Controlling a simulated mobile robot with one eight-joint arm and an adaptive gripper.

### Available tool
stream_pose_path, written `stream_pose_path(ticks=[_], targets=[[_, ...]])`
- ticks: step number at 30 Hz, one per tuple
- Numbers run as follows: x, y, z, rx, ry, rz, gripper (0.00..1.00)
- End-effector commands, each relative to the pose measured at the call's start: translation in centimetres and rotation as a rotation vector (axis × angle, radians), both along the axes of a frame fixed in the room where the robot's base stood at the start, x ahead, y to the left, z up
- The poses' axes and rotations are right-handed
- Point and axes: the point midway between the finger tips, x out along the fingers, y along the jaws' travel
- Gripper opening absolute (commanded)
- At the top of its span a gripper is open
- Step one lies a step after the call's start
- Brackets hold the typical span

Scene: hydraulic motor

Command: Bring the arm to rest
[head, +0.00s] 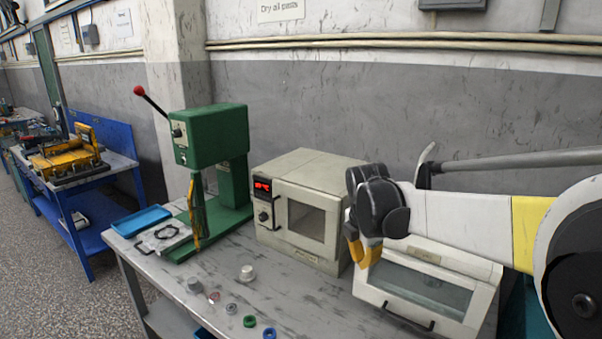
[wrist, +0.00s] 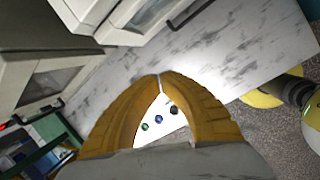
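My gripper (head: 362,254) hangs in front of the wall at the right, between the two white ovens in the head view, with its yellow fingers pointing down. In the wrist view my gripper (wrist: 160,76) has its two fingertips meeting. Nothing is held between the tips. My arm reaches in from the right edge of the head view.
The grey workbench (head: 300,288) carries a green press (head: 215,140), an oven with a red display (head: 300,205), a second oven (head: 430,280) under my arm, and a blue tray (head: 140,220). Several small parts, including a green ring (head: 249,321), lie near the front edge.

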Motion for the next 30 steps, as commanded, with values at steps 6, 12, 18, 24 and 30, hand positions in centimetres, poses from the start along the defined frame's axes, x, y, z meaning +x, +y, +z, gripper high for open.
stream_pose_path(ticks=[6,12,18,24,30], targets=[[-9.5,-1.4,4.1,0.249,-0.158,-0.595,0.0],[-17.8,-2.0,4.4,0.529,-0.266,-1.134,0.0],[-23.9,-2.3,2.4,0.795,-0.315,-1.577,0.0],[-26.3,-2.4,0.9,0.931,-0.322,-1.788,0.0],[-26.5,-2.4,0.8,0.95,-0.321,-1.816,0.0]])
